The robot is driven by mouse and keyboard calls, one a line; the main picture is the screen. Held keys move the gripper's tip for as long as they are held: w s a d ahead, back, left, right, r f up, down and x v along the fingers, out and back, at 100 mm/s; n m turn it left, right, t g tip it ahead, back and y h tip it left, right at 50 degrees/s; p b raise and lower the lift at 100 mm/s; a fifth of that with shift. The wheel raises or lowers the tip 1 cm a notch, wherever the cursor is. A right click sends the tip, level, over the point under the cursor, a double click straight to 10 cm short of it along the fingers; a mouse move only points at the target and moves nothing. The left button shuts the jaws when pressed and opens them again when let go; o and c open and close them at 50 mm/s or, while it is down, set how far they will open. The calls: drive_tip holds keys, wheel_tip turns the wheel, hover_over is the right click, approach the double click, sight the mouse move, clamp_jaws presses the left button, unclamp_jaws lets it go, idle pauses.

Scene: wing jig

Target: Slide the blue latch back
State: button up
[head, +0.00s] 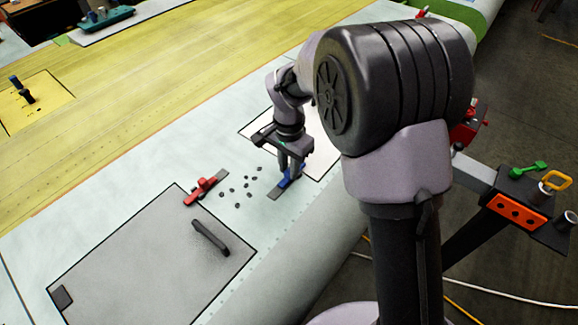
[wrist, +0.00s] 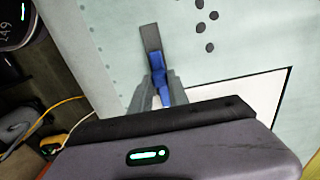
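The blue latch (head: 286,180) sits on a dark grey strip on the pale wing skin, below my gripper (head: 290,172) in the head view. In the wrist view the blue latch (wrist: 160,80) stands between the two grey fingers of my gripper (wrist: 159,88), with its dark strip (wrist: 151,38) running up beyond it. The fingers are spread, one on each side of the latch, and a pale gap shows between them. Whether either finger touches the latch I cannot tell. The fingers hide part of the latch.
A red latch (head: 205,186) lies left of the blue one, by a closed grey panel with a black handle (head: 210,238). Several dark dots (head: 246,184) lie between the latches. A white patch (head: 322,160) lies behind my gripper. A tool stand (head: 520,209) is at the right.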

sight(280, 186)
clamp_jaws()
idle(0.9)
drive_tip(key=s+a+b, duration=0.1)
drive_tip(key=s+a, duration=0.1)
drive_tip(key=s, duration=0.1)
drive_tip(key=shift+a, duration=0.25)
drive_tip(key=shift+d, duration=0.1)
drive_tip(key=shift+o, duration=1.5)
unclamp_jaws()
drive_tip(key=o, duration=0.4)
drive_tip(key=shift+s, duration=0.1)
drive_tip(key=shift+o, duration=0.2)
drive_tip(key=shift+r, duration=0.1)
